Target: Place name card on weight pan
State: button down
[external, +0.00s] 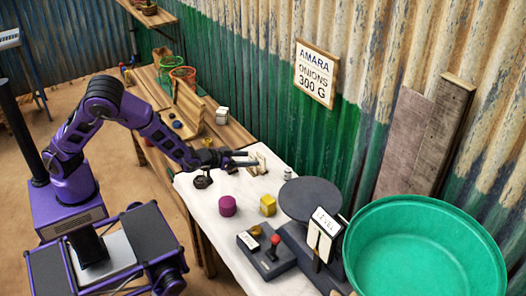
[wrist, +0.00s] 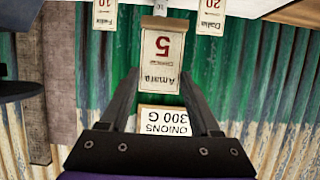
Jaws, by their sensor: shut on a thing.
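A cream name card reading "Amara 5" (wrist: 162,60) is between the fingertips of my gripper (wrist: 162,78) in the wrist view, upside down there. My gripper (external: 250,159) is shut on it over the far side of the white table, near the corrugated wall. Cards reading "Felix 10" (wrist: 103,14) and "Dalia 20" (wrist: 211,17) stand on either side, apart from my fingers. The dark round weight pan (external: 310,199) is to the right of my gripper in the external view. Its top looks empty. A dark round edge, probably this pan, shows at the wrist view's left (wrist: 18,91).
A large green pan (external: 424,262) is at the right front. A level sign (external: 322,235) and a control box with a red knob (external: 268,252) stand before the weight pan.

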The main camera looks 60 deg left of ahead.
jog(key=w+d+r+m+h+p, duration=0.2)
jog(key=w+d+r+p, duration=0.15)
jog(key=d+r, duration=0.8)
notch_tip(320, 180, up, 10)
jog(key=m+g+h+p, duration=0.1)
jog(key=m+h+p, duration=0.1)
jog(key=h+p, duration=0.1)
send_over(303, 198)
notch_tip(303, 198, down, 9)
jog(key=shift+f+b, duration=0.1)
jog(key=shift+b, duration=0.55)
